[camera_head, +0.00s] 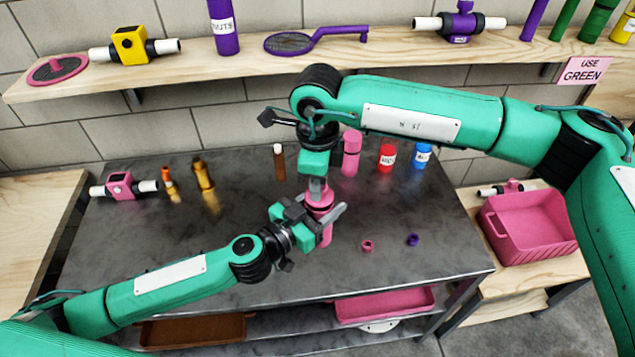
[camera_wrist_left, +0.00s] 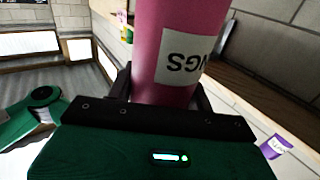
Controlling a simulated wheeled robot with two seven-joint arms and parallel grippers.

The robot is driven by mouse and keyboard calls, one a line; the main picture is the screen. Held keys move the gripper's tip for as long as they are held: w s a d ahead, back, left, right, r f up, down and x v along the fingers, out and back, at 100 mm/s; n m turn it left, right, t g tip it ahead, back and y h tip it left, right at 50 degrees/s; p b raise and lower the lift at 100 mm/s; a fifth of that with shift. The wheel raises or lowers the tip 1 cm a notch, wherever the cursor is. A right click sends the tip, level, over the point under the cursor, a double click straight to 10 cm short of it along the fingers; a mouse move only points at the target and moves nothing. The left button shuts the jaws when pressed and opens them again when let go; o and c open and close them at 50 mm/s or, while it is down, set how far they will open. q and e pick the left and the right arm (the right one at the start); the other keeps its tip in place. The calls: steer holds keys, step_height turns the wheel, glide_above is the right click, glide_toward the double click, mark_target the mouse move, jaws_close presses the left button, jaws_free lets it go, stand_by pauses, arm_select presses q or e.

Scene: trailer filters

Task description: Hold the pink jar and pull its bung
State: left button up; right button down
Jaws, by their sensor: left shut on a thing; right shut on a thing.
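The pink jar (camera_head: 325,232) is upright or nearly so over the middle of the dark table. My left gripper (camera_head: 318,214) is shut around its body from the left. In the left wrist view the jar (camera_wrist_left: 172,45) sits between the fingers, and its white label reads upside down, ending in "NGS". My right gripper (camera_head: 318,190) points down from above and is shut at the jar's top, on the bung, which the fingers mostly hide. I cannot tell whether the bung is still seated or whether the jar touches the table.
Behind stand another pink bottle (camera_head: 351,153), a red jar (camera_head: 387,157), a blue jar (camera_head: 422,157) and a brown tube (camera_head: 279,163). A small pink ring (camera_head: 367,246) and a purple ring (camera_head: 413,239) lie to the right. A pink crate (camera_head: 530,222) stands on the right side table.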

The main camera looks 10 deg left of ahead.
steer(key=shift+r, duration=0.35)
